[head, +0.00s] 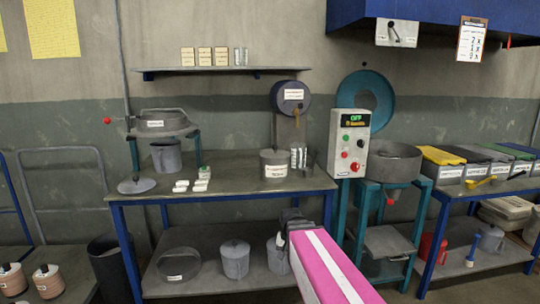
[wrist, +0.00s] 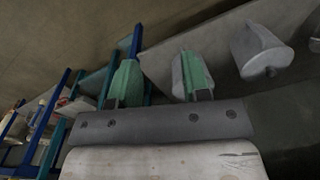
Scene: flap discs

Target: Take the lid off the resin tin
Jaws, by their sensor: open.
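A grey lidded tin (head: 275,164) with a white label stands upright on the worktable, right of its middle. Its lid, with a small knob on top, sits on it. The label is too small to read, so I cannot be sure it is the resin tin. My gripper (head: 287,222) is near the table's front edge, below and in front of this tin and apart from it. In the wrist view my gripper (wrist: 159,78) has its two green-padded fingers spread with nothing held between them. Grey containers (wrist: 257,46) show beyond the fingers.
The worktable (head: 225,183) also holds clear glasses (head: 298,156), small white blocks (head: 181,186) and a loose grey lid (head: 137,185). A control box (head: 348,143) stands right of the tin. The table's front middle is clear.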

